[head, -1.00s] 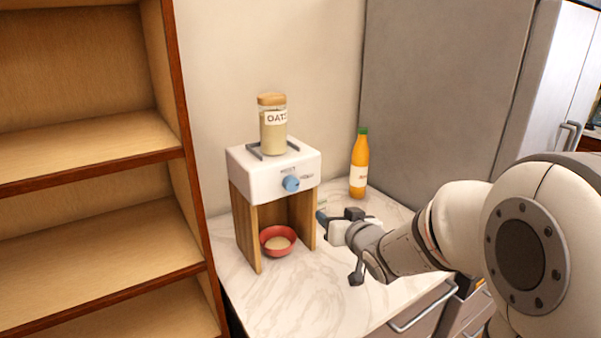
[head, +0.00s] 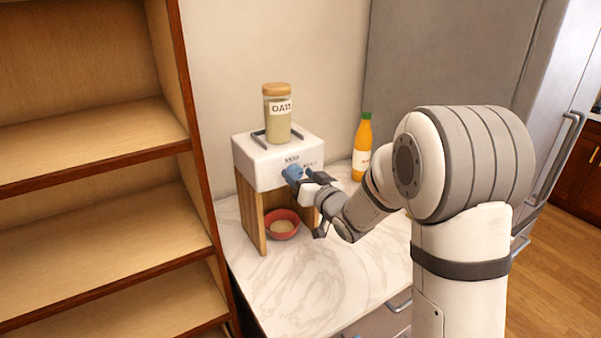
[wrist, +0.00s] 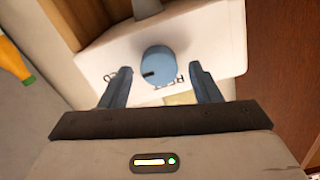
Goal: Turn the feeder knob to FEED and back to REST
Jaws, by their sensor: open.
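The feeder (head: 250,163) is a white box on wooden legs standing on the counter. Its blue round knob (head: 291,172) is on the front face, partly hidden by my gripper (head: 302,178) in the head view. In the wrist view the knob (wrist: 157,63) lies between the two open fingers of my gripper (wrist: 162,78), with visible gaps on both sides. A dark mark shows low on the knob's left in that view. The REST label (wrist: 176,84) appears upside down below the knob; another label at the left is partly hidden by a finger.
An oats jar (head: 277,115) stands on the feeder within a grey bracket. A red bowl (head: 283,230) with pale contents sits underneath. An orange bottle (head: 362,150) stands to the right. Wooden shelves (head: 90,150) border the left; the front counter (head: 295,290) is clear.

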